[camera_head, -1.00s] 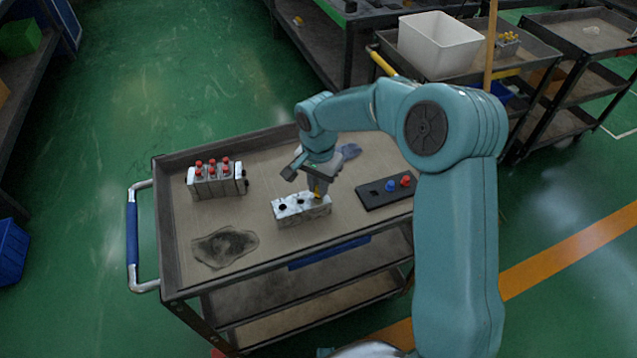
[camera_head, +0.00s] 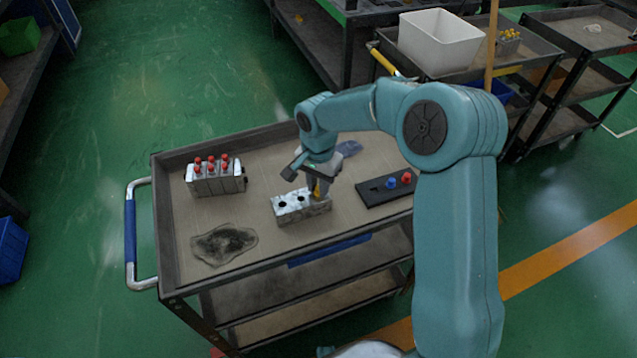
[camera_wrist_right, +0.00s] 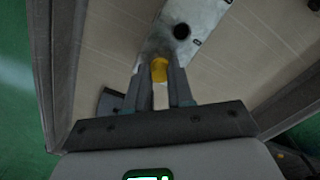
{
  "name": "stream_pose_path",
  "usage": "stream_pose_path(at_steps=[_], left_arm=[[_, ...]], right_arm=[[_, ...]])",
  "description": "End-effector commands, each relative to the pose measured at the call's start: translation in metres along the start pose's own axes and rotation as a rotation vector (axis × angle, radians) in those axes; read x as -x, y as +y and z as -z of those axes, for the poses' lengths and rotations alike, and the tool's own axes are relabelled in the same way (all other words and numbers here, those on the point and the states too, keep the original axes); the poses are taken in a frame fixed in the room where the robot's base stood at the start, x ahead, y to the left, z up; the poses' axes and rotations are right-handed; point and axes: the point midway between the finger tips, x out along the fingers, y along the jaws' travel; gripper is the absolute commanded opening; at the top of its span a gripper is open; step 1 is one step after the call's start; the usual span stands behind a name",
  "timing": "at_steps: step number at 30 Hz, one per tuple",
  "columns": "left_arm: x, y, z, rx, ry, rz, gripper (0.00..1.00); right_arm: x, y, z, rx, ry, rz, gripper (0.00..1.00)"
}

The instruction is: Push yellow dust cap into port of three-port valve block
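The silver valve block (camera_head: 290,208) stands on the cart's top, with two dark open ports showing on its left and middle. It also shows in the right wrist view (camera_wrist_right: 196,14), where one dark port is visible. My right gripper (camera_head: 317,193) is over the block's right end, pointing down. In the right wrist view its fingers (camera_wrist_right: 160,78) are closed around the yellow dust cap (camera_wrist_right: 159,69). The cap (camera_head: 317,191) is at the block's right-end port; how deep it sits cannot be told. My left gripper is not in view.
A black holder (camera_head: 375,193) with a blue and a red cap lies right of the block. A block with red caps (camera_head: 215,178) stands at the back left. A dark stain (camera_head: 224,243) marks the front left.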

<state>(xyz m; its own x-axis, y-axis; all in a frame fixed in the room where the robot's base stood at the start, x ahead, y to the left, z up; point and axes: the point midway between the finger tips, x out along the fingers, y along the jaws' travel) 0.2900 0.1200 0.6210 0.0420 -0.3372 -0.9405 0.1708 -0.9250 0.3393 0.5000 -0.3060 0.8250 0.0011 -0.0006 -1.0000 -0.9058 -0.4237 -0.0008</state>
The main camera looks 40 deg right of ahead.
Motion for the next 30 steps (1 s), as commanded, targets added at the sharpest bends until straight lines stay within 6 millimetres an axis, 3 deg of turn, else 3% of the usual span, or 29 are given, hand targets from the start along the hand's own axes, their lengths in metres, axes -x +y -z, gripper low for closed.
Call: stream_pose_path(at_steps=[1,2,10,14,30], left_arm=[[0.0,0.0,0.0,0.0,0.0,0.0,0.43],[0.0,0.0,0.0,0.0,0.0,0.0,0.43],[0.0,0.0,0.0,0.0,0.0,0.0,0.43],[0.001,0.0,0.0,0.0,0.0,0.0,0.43],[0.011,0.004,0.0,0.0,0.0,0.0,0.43]], right_arm=[[0.0,0.0,0.0,0.0,0.0,0.0,0.41],[0.0,0.0,0.0,0.0,0.0,0.0,0.47],[0.001,0.0,0.0,0.0,0.0,0.0,0.47],[0.01,0.0,0.0,0.0,0.001,0.001,0.47],[0.139,-0.001,0.0,0.0,0.001,0.004,0.47]])
